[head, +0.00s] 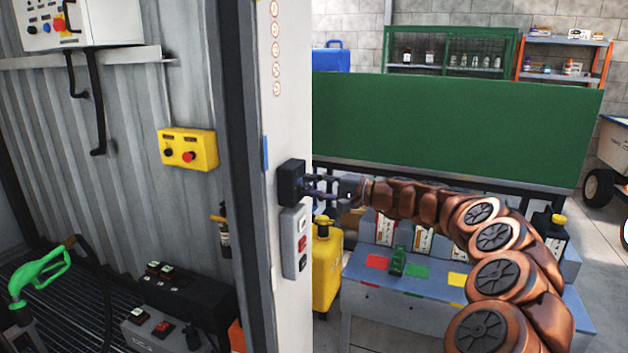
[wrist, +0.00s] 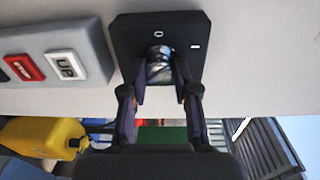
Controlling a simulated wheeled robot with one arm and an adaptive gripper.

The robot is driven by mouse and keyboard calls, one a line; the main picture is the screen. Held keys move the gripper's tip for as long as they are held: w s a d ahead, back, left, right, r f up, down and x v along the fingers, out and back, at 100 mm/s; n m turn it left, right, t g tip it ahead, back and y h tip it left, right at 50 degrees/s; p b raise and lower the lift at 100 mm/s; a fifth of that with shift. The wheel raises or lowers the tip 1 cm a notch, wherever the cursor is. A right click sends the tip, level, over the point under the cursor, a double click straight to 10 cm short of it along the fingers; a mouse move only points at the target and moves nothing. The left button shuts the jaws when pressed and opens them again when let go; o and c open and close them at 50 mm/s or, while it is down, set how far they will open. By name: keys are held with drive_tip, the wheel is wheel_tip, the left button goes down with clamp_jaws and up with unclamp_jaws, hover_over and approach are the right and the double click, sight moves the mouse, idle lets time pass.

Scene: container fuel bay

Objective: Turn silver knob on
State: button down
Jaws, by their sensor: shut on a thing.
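The silver knob (wrist: 159,64) sits on a black switch plate in the wrist view. The black plate (wrist: 190,32) carries white marks, a ring and a short bar, beside the knob. In the head view the black switch box (head: 291,182) is on the white post, and the knob itself is hidden or too small to make out. My gripper (wrist: 160,80) has its two fingers on either side of the knob and is shut on it. In the head view my gripper (head: 318,187) reaches the box from the right.
A grey panel with red and white buttons (head: 302,243) is just below the black box on the post. A yellow canister (head: 327,265) stands below my arm. A green board (head: 450,128) is behind it, and a grey bench (head: 440,297) with coloured squares is below.

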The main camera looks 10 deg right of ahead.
drive_tip(key=shift+r+m+p, duration=0.1)
drive_tip(key=shift+m+p, duration=0.25)
drive_tip(key=shift+m, duration=0.25)
drive_tip(key=c, duration=0.9)
unclamp_jaws()
drive_tip(key=shift+o, duration=0.2)
drive_tip(key=shift+d, duration=0.1)
drive_tip(key=v, duration=1.2)
